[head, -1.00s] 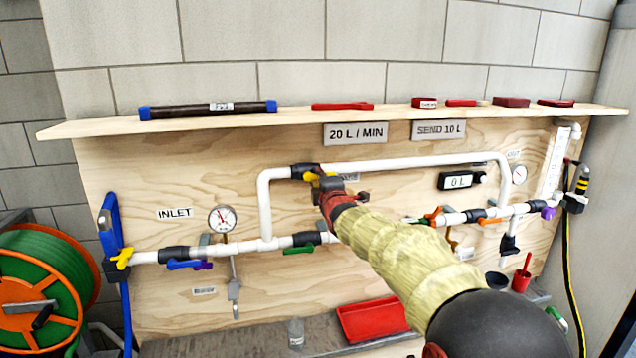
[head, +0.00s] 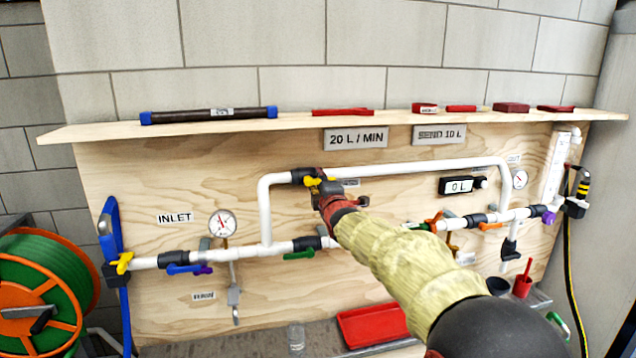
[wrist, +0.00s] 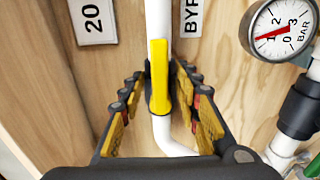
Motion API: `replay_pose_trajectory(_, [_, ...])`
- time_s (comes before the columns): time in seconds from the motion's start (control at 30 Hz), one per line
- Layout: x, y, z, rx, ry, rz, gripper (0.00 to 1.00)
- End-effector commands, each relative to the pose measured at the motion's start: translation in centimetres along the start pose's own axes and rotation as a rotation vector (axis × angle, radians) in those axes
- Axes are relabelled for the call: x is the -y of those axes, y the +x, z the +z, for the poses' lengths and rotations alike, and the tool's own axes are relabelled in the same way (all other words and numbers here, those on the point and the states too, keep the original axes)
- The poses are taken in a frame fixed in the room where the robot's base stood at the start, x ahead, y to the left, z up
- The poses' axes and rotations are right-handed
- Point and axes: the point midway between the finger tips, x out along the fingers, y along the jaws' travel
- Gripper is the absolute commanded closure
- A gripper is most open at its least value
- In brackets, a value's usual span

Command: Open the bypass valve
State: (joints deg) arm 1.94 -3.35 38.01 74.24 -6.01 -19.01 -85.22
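The bypass valve sits at the left end of the upper white pipe, next to the bend. Its yellow handle (wrist: 158,78) runs along the pipe in the wrist view. It also shows in the head view (head: 311,181), partly covered by my gripper. My gripper (wrist: 159,88) is open, with one yellow-padded finger on each side of the handle. Gaps show between the handle and both fingers, so nothing is held. The bypass label (wrist: 191,17) is cut off by the top edge of the wrist view.
The upper pipe (head: 420,167) runs close to the plywood board. A pressure gauge (wrist: 283,30) is to the right in the wrist view. Below are a green valve handle (head: 298,255) and a red tray (head: 372,325). A wooden shelf (head: 290,119) overhangs above.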

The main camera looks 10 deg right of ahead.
Motion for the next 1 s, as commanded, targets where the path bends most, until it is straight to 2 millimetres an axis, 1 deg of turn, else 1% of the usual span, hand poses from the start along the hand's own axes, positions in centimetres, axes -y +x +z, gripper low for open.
replay_pose_trajectory(0.17, [0.0,-0.2,0.0,0.0,0.0,0.0,0.67])
replay_pose_trajectory(0.27, [-0.1,-0.9,0.0,0.0,0.001,0.0,0.67])
replay_pose_trajectory(0.37, [-0.1,-2.1,0.0,0.0,0.001,0.001,0.67])
replay_pose_trajectory(0.7, [-0.1,-8.0,0.0,0.0,0.0,0.001,0.67])
replay_pose_trajectory(0.8, [0.0,-9.5,0.0,0.0,0.0,0.001,0.67])
replay_pose_trajectory(0.9, [0.0,-10.7,0.0,0.0,0.0,0.001,0.67])
replay_pose_trajectory(1.0, [0.0,-11.4,0.0,0.0,0.0,0.0,0.67])
